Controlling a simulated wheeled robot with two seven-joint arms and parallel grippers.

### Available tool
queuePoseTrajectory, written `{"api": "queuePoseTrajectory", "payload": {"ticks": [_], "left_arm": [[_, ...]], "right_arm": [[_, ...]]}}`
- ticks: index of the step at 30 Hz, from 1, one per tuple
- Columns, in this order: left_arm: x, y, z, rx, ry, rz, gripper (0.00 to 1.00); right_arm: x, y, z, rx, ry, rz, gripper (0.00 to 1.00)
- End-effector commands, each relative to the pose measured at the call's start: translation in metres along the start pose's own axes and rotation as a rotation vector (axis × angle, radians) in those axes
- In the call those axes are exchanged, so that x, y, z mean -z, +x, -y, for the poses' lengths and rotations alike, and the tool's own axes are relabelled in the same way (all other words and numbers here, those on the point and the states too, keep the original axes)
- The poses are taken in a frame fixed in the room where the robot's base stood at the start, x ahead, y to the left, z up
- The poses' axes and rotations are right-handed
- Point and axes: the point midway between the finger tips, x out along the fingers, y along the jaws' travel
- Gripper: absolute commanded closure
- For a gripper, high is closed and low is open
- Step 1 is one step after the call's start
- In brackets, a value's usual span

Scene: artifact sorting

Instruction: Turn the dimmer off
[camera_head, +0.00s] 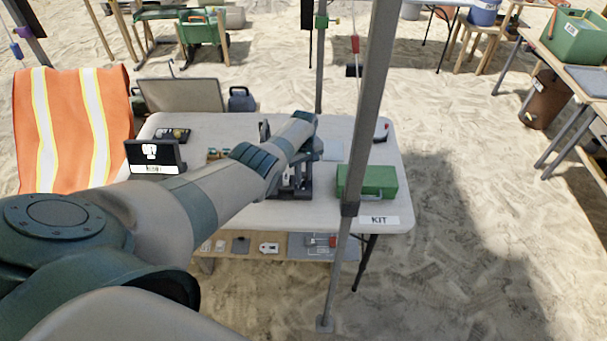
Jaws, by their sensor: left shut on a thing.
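A small dark box with a yellowish knob (177,134) lies at the back left of the white folding table. It may be the dimmer, but it is too small to tell. My left arm reaches across the table from the left. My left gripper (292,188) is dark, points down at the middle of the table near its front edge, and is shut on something. The thing between its fingers is too small and hidden to name. My right gripper is not in view.
The white table (220,205) has a black display (155,157) at left and a green case (367,181) at right, by a KIT label (379,220). A grey canopy pole (362,130) stands in front of it. An orange striped cloth (75,125) hangs at left.

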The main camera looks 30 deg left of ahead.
Motion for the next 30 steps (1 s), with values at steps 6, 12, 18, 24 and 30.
{"api": "queuePoseTrajectory", "payload": {"ticks": [6, 12, 18, 24, 30], "left_arm": [[0.0006, -0.0022, -0.0011, -0.002, -0.204, 0.0, 1.0], [0.0008, -0.0022, -0.0016, -0.004, -0.379, 0.0, 1.0], [0.0006, -0.0016, -0.0013, -0.003, -0.509, 0.0, 1.0], [0.0009, -0.0015, -0.0011, -0.003, -0.581, -0.001, 1.0], [0.0009, -0.0014, -0.0009, -0.002, -0.603, -0.001, 1.0]], "right_arm": [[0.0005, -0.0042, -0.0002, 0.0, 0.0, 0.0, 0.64], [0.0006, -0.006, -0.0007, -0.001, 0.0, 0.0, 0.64], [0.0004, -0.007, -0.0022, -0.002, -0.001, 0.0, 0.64], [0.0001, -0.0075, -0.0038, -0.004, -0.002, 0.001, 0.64], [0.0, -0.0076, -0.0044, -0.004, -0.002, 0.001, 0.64]]}}
